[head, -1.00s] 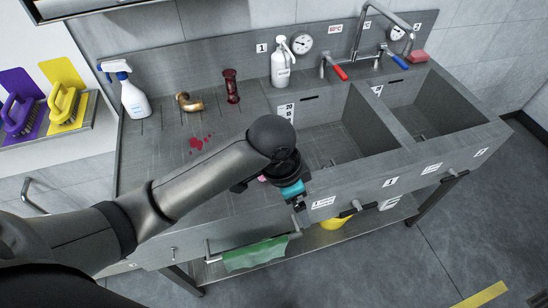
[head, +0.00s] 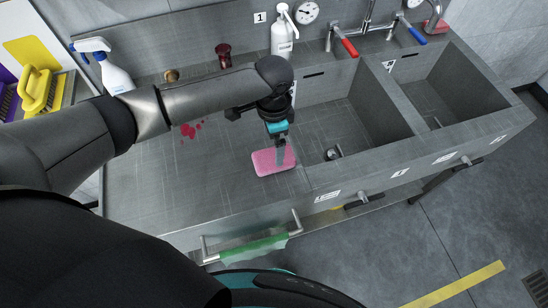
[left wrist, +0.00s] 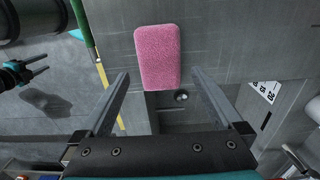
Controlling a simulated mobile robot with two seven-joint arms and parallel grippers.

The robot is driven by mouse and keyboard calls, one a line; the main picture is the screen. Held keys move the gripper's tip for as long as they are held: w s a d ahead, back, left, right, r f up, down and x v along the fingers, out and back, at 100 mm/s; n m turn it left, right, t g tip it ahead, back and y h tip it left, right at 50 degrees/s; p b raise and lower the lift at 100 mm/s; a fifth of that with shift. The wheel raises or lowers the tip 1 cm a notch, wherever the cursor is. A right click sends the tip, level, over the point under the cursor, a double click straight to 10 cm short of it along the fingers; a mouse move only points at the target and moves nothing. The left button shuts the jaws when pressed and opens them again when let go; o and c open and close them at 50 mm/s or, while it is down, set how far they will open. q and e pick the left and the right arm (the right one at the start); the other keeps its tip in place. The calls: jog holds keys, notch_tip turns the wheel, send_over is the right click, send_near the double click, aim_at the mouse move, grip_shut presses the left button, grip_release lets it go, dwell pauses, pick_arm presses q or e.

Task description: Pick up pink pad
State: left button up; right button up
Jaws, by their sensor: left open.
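The pink pad (head: 268,163) lies flat on the grey steel worktop, near its front edge and left of the first basin. My left gripper (head: 282,155) points down over the right part of the pad in the head view, its fingers hiding a bit of it. In the left wrist view the pad (left wrist: 157,57) shows whole, ahead of and between the two spread fingers (left wrist: 160,74), with nothing held. I cannot tell the exact height of the fingertips above it. My right gripper (left wrist: 38,68) shows small at the left of the wrist view, fingers apart and empty, over the floor.
The first basin (head: 335,125) opens just right of the pad. A green cloth (head: 253,247) hangs on the front rail (head: 205,252). Red stains (head: 190,129), a spray bottle (head: 112,72) and a white dispenser (head: 283,35) are farther back.

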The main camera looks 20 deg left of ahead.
aim_at(264, 160)
pick_arm(q)
jog(key=shift+f, duration=1.1)
jog(key=shift+d+f, duration=0.1)
jog(key=shift+f, duration=2.3)
pick_arm(e)
jog(key=shift+w+f, duration=0.25)
jog(key=shift+w, duration=0.65)
pick_arm(q)
jog(key=shift+c, duration=0.8)
jog(key=c, duration=0.9)
pick_arm(e)
jog(key=shift+s, duration=0.2)
